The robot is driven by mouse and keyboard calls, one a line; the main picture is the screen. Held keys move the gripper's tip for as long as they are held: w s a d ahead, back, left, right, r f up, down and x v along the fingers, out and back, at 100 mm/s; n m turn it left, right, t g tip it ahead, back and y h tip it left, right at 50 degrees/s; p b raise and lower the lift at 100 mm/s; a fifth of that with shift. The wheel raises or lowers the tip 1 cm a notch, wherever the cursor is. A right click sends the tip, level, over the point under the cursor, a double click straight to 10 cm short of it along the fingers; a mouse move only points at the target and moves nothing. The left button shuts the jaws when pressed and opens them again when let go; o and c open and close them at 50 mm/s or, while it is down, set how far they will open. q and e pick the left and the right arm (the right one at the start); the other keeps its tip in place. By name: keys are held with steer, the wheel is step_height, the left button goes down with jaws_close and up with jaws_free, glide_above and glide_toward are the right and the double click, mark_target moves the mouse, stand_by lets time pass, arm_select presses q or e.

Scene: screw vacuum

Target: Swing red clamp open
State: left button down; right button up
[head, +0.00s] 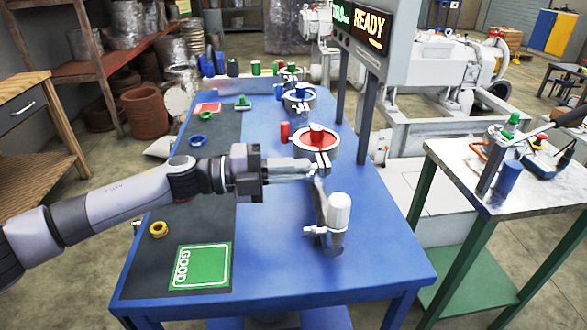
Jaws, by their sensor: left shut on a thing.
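The red clamp (316,139) is a silver ring with a red centre and red knob, lying on the blue table (380,265). Its metal latch part is at its front edge, partly hidden by my gripper. My left gripper (312,169) reaches in from the left and is shut on the clamp's front metal part. Whether the clamp is open is too small to tell. A red cylinder (285,132) stands at the clamp's left side. My right gripper is not in view.
A silver fitting with a white cap (339,214) stands just in front of the clamp. A blue clamp (299,97) is behind it. A green GOOD card (202,267) and yellow ring (158,229) lie on the dark mat. A READY display (369,27) stands behind, right.

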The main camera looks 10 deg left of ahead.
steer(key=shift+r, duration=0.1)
arm_select(q)
steer(key=shift+n+p, duration=3.8)
steer(key=shift+p, duration=0.95)
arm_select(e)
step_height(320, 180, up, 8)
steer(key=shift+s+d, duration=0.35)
